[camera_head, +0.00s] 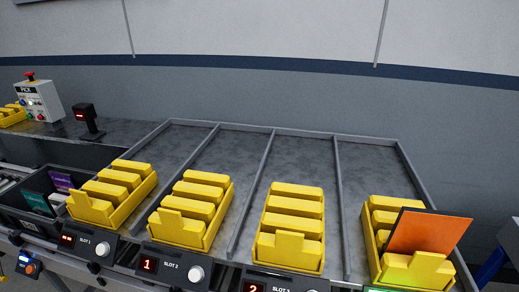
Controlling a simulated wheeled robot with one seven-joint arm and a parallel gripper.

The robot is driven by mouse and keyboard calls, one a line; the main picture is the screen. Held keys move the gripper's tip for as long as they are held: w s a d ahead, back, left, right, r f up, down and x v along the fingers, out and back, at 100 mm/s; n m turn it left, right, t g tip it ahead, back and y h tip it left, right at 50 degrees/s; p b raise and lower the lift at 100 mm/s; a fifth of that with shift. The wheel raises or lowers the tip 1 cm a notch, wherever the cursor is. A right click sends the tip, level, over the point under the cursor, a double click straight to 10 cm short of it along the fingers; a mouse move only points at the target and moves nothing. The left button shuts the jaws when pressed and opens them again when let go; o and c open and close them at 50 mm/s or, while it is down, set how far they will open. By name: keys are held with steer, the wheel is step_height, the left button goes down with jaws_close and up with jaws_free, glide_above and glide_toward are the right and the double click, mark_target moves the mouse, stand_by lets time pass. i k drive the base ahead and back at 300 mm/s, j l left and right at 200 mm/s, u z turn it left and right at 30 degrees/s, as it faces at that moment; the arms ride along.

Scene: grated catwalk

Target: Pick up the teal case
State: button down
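The teal case (38,204) is a thin, dark teal piece with light print. It leans in a black bin (36,224) at the lower left, left of the slot 1 tray. A purple case (61,181) and a whitish case (58,198) are in the same bin, behind and to its right. Part of the teal case's lower end is hidden in the bin. My gripper is not in this view.
A sloped rack (270,135) with dividers holds several yellow trays (202,240) of yellow blocks. A flat orange piece (430,232) leans in the rightmost tray. A control box (40,101) and a small scanner-like device (89,120) stand behind the bin.

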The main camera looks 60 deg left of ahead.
mark_target(38, 202)
steer(key=u, duration=3.1)
steer(key=i+j, duration=0.2)
steer(key=i, duration=0.25)
steer(key=i+j+u, duration=0.1)
steer(key=i+j, duration=0.15)
steer(key=i, duration=0.2)
